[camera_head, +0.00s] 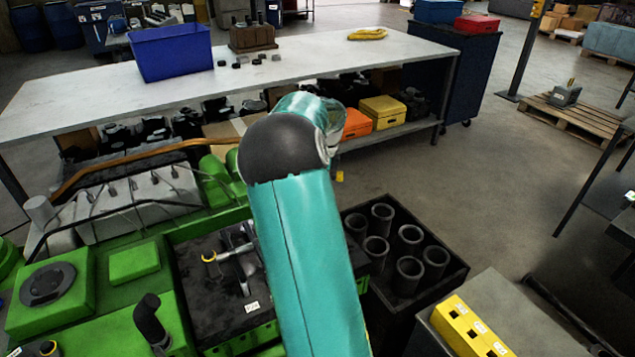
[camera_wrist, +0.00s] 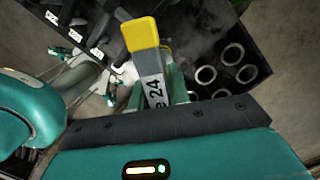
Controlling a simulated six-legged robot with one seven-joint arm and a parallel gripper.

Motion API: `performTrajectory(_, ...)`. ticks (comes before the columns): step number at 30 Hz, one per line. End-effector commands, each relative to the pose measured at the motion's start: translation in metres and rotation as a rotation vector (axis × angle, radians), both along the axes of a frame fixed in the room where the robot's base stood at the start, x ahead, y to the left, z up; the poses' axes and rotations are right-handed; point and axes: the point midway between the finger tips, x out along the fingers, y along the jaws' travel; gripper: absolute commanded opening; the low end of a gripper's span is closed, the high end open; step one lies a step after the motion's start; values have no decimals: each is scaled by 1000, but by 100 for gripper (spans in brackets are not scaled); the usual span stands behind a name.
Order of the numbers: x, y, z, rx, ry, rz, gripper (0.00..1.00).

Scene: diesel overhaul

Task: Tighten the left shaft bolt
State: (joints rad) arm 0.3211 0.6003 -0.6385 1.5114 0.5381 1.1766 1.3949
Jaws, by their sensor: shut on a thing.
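My gripper (camera_wrist: 156,88) shows in the wrist view, its green fingers shut on a grey tool (camera_wrist: 151,63) with a yellow end and a label reading 24. It looks like a wrench; its far end is not clear. In the head view my teal arm hides the gripper. A green engine (camera_head: 135,262) fills the lower left of the head view. I cannot make out the left shaft bolt itself. The tool appears apart from the shaft parts.
A dark crate (camera_head: 447,282) with several cylinder sleeves stands right of the engine; the sleeves also show in the wrist view (camera_wrist: 233,53). A long bench (camera_head: 300,62) with a blue bin (camera_head: 172,52) is behind. A yellow block (camera_head: 467,330) sits on a cabinet at lower right.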

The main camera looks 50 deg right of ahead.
Motion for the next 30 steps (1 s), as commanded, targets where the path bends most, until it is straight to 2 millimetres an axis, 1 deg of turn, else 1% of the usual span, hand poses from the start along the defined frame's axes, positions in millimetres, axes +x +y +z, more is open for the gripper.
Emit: performTrajectory(30,0,2,1,-1,-1,874,0)
